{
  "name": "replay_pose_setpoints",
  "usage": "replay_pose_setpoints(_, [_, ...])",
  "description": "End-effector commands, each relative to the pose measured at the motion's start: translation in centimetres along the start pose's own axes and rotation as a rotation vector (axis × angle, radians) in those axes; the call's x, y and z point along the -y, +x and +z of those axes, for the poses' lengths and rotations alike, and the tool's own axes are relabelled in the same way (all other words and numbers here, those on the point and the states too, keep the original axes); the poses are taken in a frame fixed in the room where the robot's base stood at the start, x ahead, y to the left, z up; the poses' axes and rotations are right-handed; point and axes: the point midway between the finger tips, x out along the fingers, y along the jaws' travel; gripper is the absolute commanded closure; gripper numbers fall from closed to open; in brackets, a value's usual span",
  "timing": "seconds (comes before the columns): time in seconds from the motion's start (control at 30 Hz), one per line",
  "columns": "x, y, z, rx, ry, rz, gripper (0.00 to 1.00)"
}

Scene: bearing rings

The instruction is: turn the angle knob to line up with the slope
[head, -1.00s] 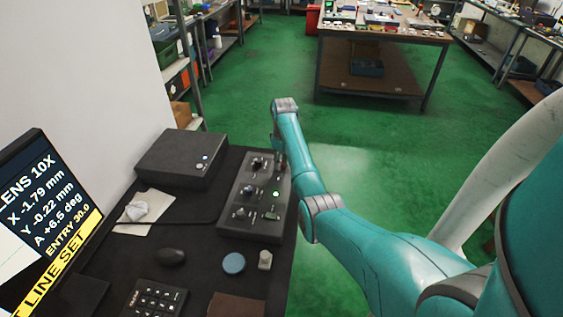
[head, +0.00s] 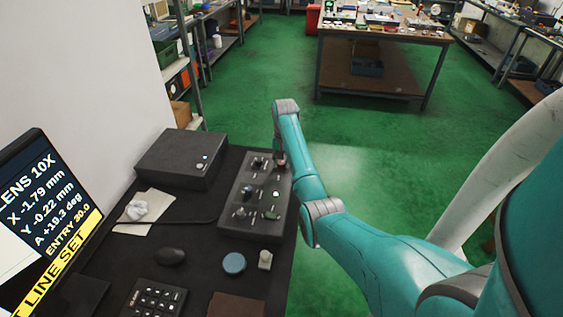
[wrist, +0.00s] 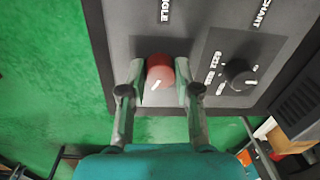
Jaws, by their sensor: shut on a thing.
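The red angle knob (wrist: 158,68), with a white pointer mark, stands on the dark control panel (wrist: 205,20) under a partly cut-off label ending in "GLE". My gripper (wrist: 160,84) has one finger on each side of the knob and is shut on it. In the head view the control box (head: 241,222) stands on the dark bench, and my arm hides much of the knob. The screen (head: 38,215) at the left reads X -1.79 mm, Y -0.22 mm and A +19.3 deg, above a yellow band with an entry value and "LINE SET".
A black knob (wrist: 239,75) sits right of the red one in the wrist view. On the bench are a dark box (head: 180,160), a mouse (head: 171,257), a keypad (head: 157,298) and a blue round piece (head: 233,263). Green floor lies open to the right.

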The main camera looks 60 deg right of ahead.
Motion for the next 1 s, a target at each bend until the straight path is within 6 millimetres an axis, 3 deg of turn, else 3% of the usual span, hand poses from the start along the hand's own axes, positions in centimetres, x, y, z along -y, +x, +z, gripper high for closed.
replay_pose_setpoints(0.3, [-0.01, 0.06, 0.07, -0.004, 0.134, 0.001, 1.0])
replay_pose_setpoints(0.87, [0.0, 0.07, 0.07, -0.005, 0.166, 0.001, 1.0])
replay_pose_setpoints(0.9, [0.0, 0.07, 0.08, -0.005, 0.166, 0.001, 0.66])
replay_pose_setpoints(1.0, [0.01, 0.06, 0.07, -0.005, 0.165, 0.001, 0.43])
